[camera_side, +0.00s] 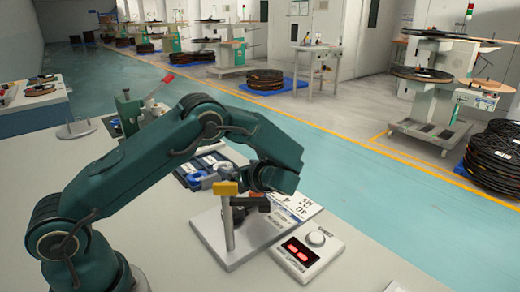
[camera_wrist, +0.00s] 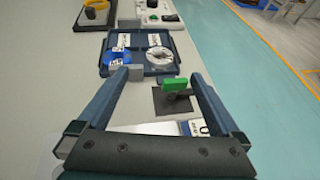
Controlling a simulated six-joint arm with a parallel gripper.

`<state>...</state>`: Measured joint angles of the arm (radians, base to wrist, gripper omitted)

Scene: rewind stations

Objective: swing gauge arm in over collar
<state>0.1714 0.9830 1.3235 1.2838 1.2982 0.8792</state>
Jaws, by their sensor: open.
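A pale base plate (camera_side: 225,248) stands on the bench with an upright post (camera_side: 229,230) topped by a yellow block (camera_side: 226,188). My gripper (camera_side: 262,190) is low beside this post, over the plate. In the wrist view my gripper (camera_wrist: 160,78) is open, its two fingers wide apart with nothing held. A green block (camera_wrist: 176,84) on a short dark arm shows between the fingers, nearer the right one, above a dark square pad (camera_wrist: 160,104). I cannot tell if a finger touches it. I cannot make out the collar or say which part is the gauge arm.
A white box with a red display (camera_side: 302,250) and a knob stands at the plate's right front. A blue tray (camera_wrist: 106,66) with a blue part (camera_wrist: 118,54) and a round pale disc (camera_wrist: 160,56) lies beyond the fingers. The bench is clear at the front left.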

